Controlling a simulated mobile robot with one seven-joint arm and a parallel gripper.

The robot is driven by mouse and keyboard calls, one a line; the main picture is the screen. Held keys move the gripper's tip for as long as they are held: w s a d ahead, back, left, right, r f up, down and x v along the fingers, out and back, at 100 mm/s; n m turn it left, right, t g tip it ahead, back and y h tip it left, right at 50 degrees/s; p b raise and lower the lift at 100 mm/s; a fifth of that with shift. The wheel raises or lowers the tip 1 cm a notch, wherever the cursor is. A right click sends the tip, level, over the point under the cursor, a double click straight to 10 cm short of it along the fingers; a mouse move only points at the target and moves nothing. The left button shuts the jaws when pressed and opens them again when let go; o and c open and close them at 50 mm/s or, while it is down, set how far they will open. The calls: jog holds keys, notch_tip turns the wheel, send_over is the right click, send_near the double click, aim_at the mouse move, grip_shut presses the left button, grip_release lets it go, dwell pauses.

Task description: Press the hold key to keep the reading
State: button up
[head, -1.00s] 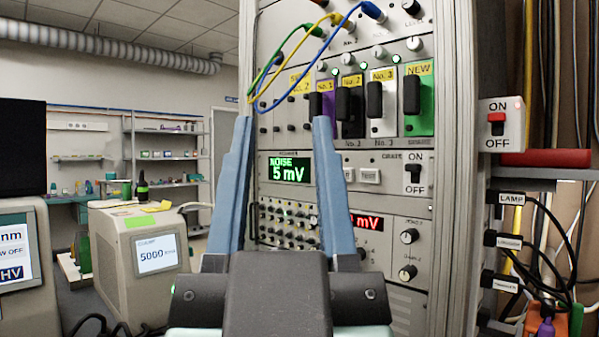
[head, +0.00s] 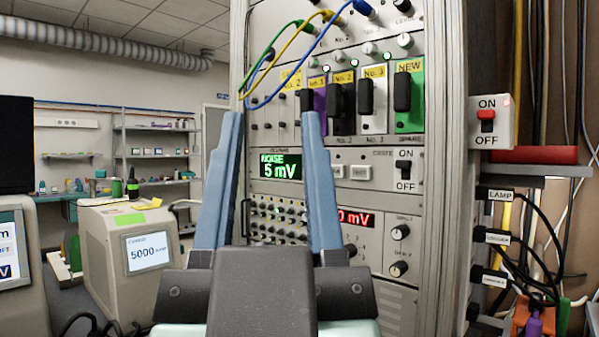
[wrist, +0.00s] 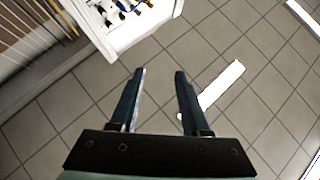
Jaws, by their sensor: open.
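The grey instrument rack (head: 330,200) stands in front of me in the head view. Its green noise display (head: 281,166) reads 5 mV. To the right of the display are two small pale keys. I cannot tell which is the hold key. My gripper (head: 271,115) is open and empty, with its blue fingers in front of the rack. In the wrist view my gripper (wrist: 160,72) is spread above the tiled floor.
An on/off switch (head: 404,168) sits right of the keys. Colored modules, such as the green one (head: 410,100), and looping cables (head: 285,60) are above. A red display (head: 356,218) is below. A beige 5000 unit (head: 130,250) stands at left. Labelled cables hang at right.

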jog(key=shift+c, duration=0.2)
grip_shut()
dwell(1.5)
